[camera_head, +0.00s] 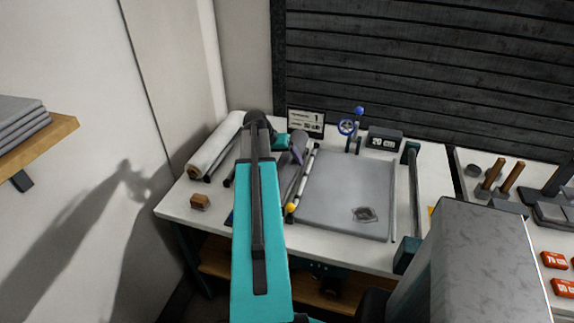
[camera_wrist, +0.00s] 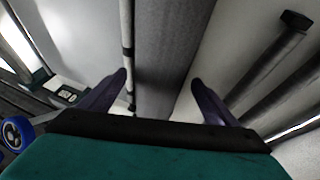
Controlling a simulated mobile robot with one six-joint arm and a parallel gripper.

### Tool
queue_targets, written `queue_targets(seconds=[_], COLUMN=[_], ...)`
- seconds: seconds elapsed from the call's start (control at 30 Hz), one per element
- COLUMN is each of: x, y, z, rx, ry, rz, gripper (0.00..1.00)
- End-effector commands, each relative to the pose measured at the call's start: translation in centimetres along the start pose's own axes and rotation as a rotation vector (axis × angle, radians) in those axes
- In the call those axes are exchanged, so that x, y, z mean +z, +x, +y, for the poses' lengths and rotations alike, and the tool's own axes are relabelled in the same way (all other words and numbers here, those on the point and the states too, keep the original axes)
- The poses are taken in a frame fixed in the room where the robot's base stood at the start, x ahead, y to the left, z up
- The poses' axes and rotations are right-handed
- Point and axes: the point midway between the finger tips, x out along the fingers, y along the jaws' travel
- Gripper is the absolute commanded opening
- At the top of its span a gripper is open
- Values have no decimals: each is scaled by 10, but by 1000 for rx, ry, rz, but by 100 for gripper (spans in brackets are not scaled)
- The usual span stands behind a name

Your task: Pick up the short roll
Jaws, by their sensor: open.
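My gripper (camera_head: 298,147) is over the left part of the table in the head view, partly hidden by my teal arm. In the wrist view my gripper (camera_wrist: 158,80) is open, with one purple finger on each side of a wide grey roll (camera_wrist: 165,35). Whether the fingers touch it cannot be told. This grey roll (camera_head: 288,178) also shows in the head view, partly behind my arm. Thinner dark grey rolls (camera_wrist: 265,65) lie to the right in the wrist view, one with a black end. Which roll is the short one is not clear, as ends are hidden.
A thick white roll (camera_head: 215,147) lies along the table's left side near the wall. A small wooden block (camera_head: 200,202) sits at the front left. A grey board (camera_head: 345,190) lies right of the rolls.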

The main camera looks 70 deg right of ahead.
Motion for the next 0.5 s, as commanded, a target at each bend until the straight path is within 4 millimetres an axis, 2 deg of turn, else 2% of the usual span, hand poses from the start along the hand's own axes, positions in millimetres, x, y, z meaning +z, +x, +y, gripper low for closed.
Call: queue_targets(seconds=[0.2,0.5], x=[0,0], y=[11,12], z=[1,1], rx=[0,1], ry=[1,1], rz=[0,0], gripper=[83,83])
